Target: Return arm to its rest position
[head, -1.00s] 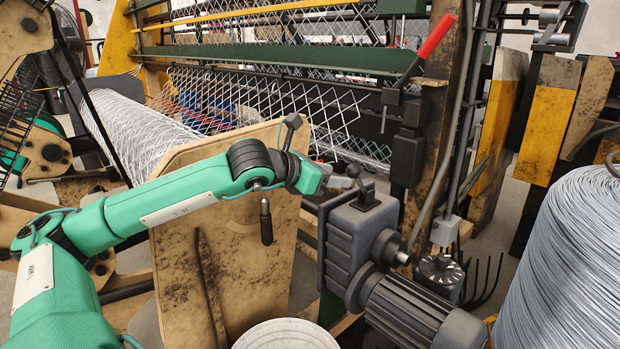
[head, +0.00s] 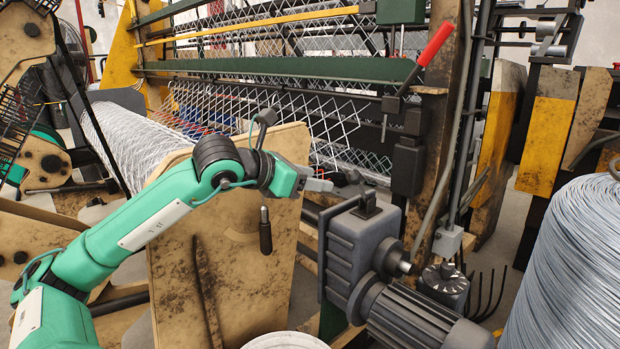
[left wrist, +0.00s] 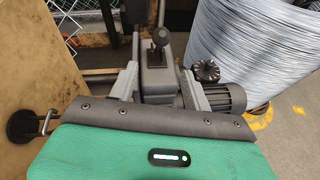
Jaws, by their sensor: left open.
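My left arm (head: 150,217) is green and comes in from the lower left in the head view. Its left gripper (head: 322,184) is above and to the left of the grey gearbox of the motor unit (head: 345,250). In the left wrist view the two grey fingers of the left gripper (left wrist: 158,90) stand wide apart with nothing between them. Beyond them are the gearbox and a small dark lever (left wrist: 158,37). The gripper looks apart from the gearbox. My right gripper does not show.
A stained wooden panel (head: 215,290) stands just behind and below my left arm. The weaving machine with a red-handled lever (head: 436,43) stands behind. A roll of wire mesh (head: 130,140) lies at the left. A large wire coil (head: 570,260) stands at the right.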

